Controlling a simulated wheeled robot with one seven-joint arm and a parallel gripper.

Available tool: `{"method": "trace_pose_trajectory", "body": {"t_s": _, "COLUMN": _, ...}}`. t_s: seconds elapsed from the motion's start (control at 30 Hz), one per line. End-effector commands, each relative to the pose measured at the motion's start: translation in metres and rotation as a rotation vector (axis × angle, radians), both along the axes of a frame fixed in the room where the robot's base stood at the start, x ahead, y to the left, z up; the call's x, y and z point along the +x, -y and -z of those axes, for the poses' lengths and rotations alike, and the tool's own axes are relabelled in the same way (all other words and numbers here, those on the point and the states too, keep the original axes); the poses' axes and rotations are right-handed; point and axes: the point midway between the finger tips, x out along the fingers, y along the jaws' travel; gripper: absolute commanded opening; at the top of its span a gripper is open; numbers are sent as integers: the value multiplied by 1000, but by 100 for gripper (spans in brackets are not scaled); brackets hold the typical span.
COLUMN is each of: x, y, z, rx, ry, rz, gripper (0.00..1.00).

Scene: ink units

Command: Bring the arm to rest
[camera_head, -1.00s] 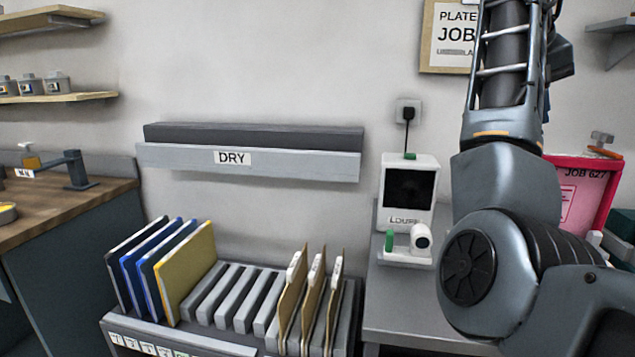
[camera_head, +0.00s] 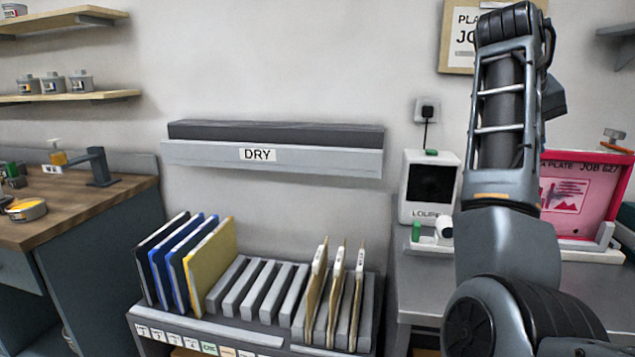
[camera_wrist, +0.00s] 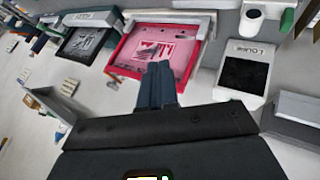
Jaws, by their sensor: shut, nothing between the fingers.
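My arm (camera_head: 505,115) is raised at the right of the head view, with its elbow low and the link above it pointing up. My gripper is not recognisable in the head view. In the wrist view my gripper (camera_wrist: 158,72) is shut, its fingers together with nothing between them. In that view its tips overlap the lower edge of the pink framed plate (camera_wrist: 125,58). I cannot tell how far apart they are, but no contact shows. The pink plate also stands behind my arm in the head view (camera_head: 600,190).
The loupe unit (camera_head: 430,212) stands on the grey bench left of my arm. A rack (camera_head: 215,338) holds upright coloured and tan boards. A DRY ledge (camera_head: 330,163) is on the wall. A wooden counter (camera_head: 95,210) is at left. A dark framed plate (camera_wrist: 67,47) is beside the pink one.

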Motion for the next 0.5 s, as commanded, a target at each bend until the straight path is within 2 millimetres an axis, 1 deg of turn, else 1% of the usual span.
{"method": "trace_pose_trajectory", "body": {"t_s": 0.03, "x": 0, "y": 2, "z": 12, "rx": -15, "ry": 1, "rz": -5, "gripper": 0}}
{"method": "trace_pose_trajectory", "body": {"t_s": 0.17, "x": 1, "y": 6, "z": 41, "rx": -55, "ry": 15, "rz": -26, "gripper": 0}}
{"method": "trace_pose_trajectory", "body": {"t_s": 0.27, "x": 0, "y": 11, "z": 70, "rx": -90, "ry": 27, "rz": -48, "gripper": 0}}
{"method": "trace_pose_trajectory", "body": {"t_s": 0.37, "x": -4, "y": 15, "z": 108, "rx": -137, "ry": 47, "rz": -81, "gripper": 0}}
{"method": "trace_pose_trajectory", "body": {"t_s": 0.4, "x": -7, "y": 17, "z": 124, "rx": -156, "ry": 56, "rz": -98, "gripper": 0}}
{"method": "trace_pose_trajectory", "body": {"t_s": 0.47, "x": -12, "y": 19, "z": 149, "rx": -183, "ry": 71, "rz": -126, "gripper": 0}}
{"method": "trace_pose_trajectory", "body": {"t_s": 0.5, "x": -16, "y": 19, "z": 164, "rx": -199, "ry": 83, "rz": -145, "gripper": 0}}
